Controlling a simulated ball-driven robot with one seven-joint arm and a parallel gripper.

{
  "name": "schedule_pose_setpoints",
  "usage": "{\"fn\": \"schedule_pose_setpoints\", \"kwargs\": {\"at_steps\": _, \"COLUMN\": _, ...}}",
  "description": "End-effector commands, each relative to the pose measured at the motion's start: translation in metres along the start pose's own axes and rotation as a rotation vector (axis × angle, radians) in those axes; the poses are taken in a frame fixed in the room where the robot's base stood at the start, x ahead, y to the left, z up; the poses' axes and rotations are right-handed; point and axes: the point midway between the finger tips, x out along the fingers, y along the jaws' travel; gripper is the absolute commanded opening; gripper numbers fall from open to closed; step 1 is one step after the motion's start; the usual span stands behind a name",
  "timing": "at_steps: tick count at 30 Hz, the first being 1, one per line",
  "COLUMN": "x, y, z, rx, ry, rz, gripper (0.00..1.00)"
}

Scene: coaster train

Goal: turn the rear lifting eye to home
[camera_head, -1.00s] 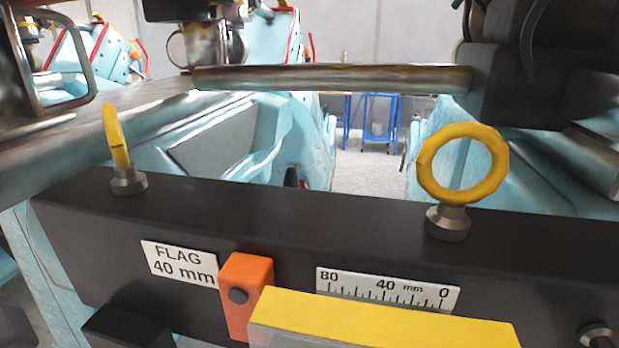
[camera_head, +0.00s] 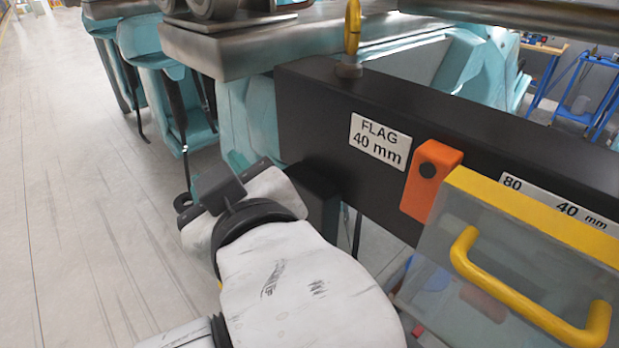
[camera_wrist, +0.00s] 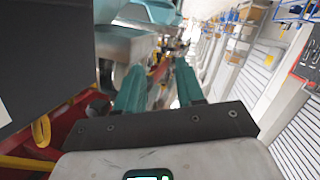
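One yellow lifting eye (camera_head: 353,27) shows in the head view, standing on a steel collar on top of the black beam (camera_head: 305,105). Its ring is upright and seen almost edge-on, and its top is at the picture's edge. I cannot tell from these frames whether it is the rear one. No other lifting eye shows in the head view now.
A "FLAG 40 mm" plate (camera_head: 380,142), an orange block (camera_head: 432,180) and a scale plate (camera_head: 552,203) are on the beam's face. A clear box with a yellow handle (camera_head: 525,290) juts out at right. Open floor (camera_head: 80,200) lies at left.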

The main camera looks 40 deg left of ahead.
Motion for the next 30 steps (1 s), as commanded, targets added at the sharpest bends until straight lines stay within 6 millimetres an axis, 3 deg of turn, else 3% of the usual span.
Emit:
{"fn": "schedule_pose_setpoints", "kwargs": {"at_steps": 4, "x": -0.004, "y": -0.005, "z": 0.026, "rx": 0.049, "ry": -0.012, "rz": -0.037, "gripper": 0.38}}
{"fn": "schedule_pose_setpoints", "kwargs": {"at_steps": 12, "x": -0.011, "y": -0.007, "z": 0.054, "rx": 0.114, "ry": -0.031, "rz": -0.067, "gripper": 0.38}}
{"fn": "schedule_pose_setpoints", "kwargs": {"at_steps": 30, "x": -0.013, "y": -0.007, "z": 0.058, "rx": 0.126, "ry": -0.034, "rz": -0.07, "gripper": 0.38}}
